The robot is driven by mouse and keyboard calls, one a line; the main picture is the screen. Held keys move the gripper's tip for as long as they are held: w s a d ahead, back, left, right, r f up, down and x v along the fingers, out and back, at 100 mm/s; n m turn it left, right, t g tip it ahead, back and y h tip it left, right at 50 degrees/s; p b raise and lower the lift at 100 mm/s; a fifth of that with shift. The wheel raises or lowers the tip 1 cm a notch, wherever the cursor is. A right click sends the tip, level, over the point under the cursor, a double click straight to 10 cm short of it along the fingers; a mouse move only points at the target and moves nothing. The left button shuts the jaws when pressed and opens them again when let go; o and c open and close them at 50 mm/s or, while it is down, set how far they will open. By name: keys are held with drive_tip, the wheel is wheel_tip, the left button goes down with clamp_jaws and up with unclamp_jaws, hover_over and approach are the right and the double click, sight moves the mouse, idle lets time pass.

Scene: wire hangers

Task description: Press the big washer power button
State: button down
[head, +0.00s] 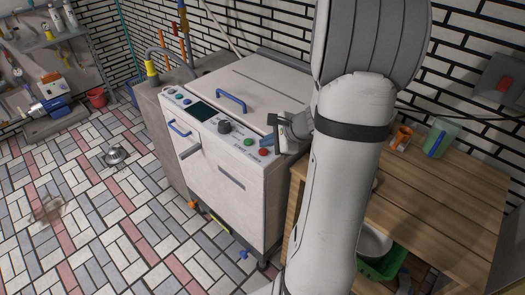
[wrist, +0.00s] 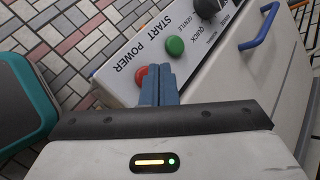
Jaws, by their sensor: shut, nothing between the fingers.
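The washer (head: 222,172) is a white machine with a sloped control panel along its front top edge. Its red button (head: 264,152) is at the panel's right end, and the word POWER is printed beside it in the wrist view (wrist: 140,76). The green button (head: 248,142) beside it is labelled START (wrist: 174,46). My gripper (head: 267,140) is over the panel's right end. In the wrist view its blue fingers (wrist: 158,70) are shut together and empty, with their tips beside the red button, partly covering its edge. I cannot tell whether they touch it.
A dark knob (head: 224,127), a small screen (head: 201,111) and blue buttons share the panel. A blue handle (head: 231,100) is on the washer's top. A wooden table (head: 440,185) stands to the right. The tiled floor (head: 90,200) at left is mostly open.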

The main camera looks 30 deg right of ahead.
sight(267, 152)
drive_tip(key=shift+f, duration=0.1)
idle(0.7)
drive_tip(key=shift+f+b, duration=0.35)
drive_tip(key=shift+b, duration=0.25)
drive_tip(key=shift+f+b, duration=0.35)
drive_tip(key=shift+b, duration=0.1)
idle(0.5)
drive_tip(key=shift+r, duration=0.1)
drive_tip(key=shift+r+p, duration=0.55)
drive_tip(key=shift+r, duration=0.15)
drive_tip(key=shift+r, duration=0.1)
wheel_tip(267, 152, up, 5)
drive_tip(key=p, duration=0.3)
drive_tip(key=shift+p, duration=0.4)
idle(0.6)
